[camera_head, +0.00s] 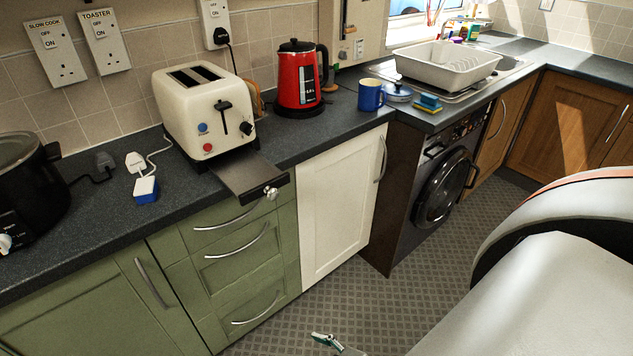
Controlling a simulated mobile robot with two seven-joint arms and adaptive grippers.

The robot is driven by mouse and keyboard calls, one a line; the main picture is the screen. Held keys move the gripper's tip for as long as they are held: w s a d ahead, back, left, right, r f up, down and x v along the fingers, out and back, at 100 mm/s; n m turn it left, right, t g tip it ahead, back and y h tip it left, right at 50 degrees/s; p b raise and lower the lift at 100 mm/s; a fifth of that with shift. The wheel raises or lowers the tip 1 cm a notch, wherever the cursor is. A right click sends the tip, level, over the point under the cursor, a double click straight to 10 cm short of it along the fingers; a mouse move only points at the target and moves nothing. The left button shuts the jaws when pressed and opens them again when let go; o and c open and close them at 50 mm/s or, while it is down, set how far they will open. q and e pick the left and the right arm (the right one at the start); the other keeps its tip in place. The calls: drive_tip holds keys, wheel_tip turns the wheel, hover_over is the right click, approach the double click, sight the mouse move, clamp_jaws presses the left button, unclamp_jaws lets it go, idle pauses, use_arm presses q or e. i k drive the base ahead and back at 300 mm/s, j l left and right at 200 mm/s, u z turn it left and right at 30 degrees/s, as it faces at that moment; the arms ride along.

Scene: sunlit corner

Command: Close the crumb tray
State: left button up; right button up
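The cream toaster (205,112) stands on the dark worktop against the tiled wall. Its grey crumb tray (240,174) is slid out at the front, and its outer end reaches over the worktop edge above the green drawers. The tray's dark front strip carries a round metal knob (271,192). No gripper touches the tray or toaster. A small teal and metal tip (326,341) shows at the bottom edge, well below the tray; it seems to be part of my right gripper, mostly cut off. My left gripper is out of view.
A red kettle (299,80) and blue mug (370,95) stand right of the toaster. A white plug with a blue-based block (146,189) and a black slow cooker (28,190) are to the left. Patterned floor (345,305) is open before the cabinets. My white arm fills the lower right.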

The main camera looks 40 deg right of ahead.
sight(247, 173)
drive_tip(key=z, duration=0.8)
